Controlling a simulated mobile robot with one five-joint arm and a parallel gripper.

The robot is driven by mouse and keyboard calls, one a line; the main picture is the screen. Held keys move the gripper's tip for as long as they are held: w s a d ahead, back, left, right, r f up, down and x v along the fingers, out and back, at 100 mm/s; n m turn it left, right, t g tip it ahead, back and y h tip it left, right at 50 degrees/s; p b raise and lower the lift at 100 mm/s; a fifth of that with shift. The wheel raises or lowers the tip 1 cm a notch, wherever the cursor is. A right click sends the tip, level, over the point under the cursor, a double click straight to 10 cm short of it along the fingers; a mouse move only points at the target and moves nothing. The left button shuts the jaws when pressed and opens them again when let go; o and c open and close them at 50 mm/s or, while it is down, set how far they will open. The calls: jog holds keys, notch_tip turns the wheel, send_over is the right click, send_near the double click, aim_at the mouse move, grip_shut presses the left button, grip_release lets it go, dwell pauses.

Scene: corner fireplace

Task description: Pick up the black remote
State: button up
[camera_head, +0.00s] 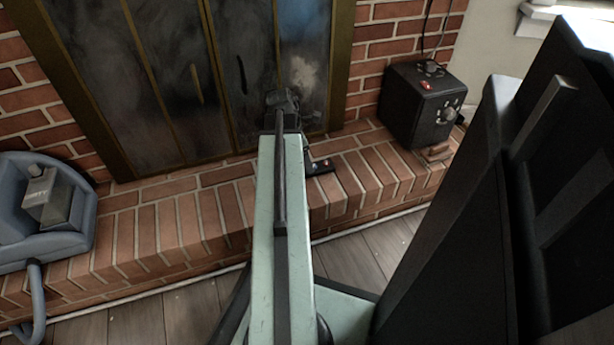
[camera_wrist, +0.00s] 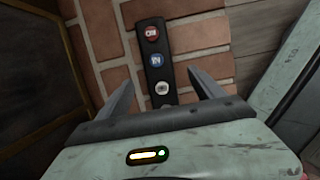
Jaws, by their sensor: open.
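The black remote (camera_wrist: 153,62) lies on the brick hearth, with red, blue and grey round buttons facing up in the wrist view. It also shows in the head view (camera_head: 321,167), just right of the end of my arm, partly hidden by it. My gripper (camera_wrist: 164,90) is open in the wrist view, with one finger on each side of the remote's near end. The remote lies between the fingers, with a gap visible on both sides. The height of the fingers above the brick is hard to tell. The remote's nearest end is hidden behind my gripper's body.
The brick hearth (camera_head: 180,222) runs along the fireplace doors (camera_head: 180,80). A black box with knobs (camera_head: 422,103) stands on the hearth to the right. A blue-grey object (camera_head: 75,215) with a box on it is at the left. Wooden floor (camera_head: 370,255) lies in front.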

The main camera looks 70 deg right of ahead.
aim_at(321, 170)
jog(key=b+x, duration=0.3)
jog(key=w+b+x, duration=0.1)
jog(key=b+x, duration=0.1)
jog(key=shift+s+a+f, duration=0.1)
jog(key=shift+a+f, duration=0.05)
jog(key=shift+f, duration=0.15)
jog(key=shift+r, duration=0.15)
jog(key=c, duration=1.6)
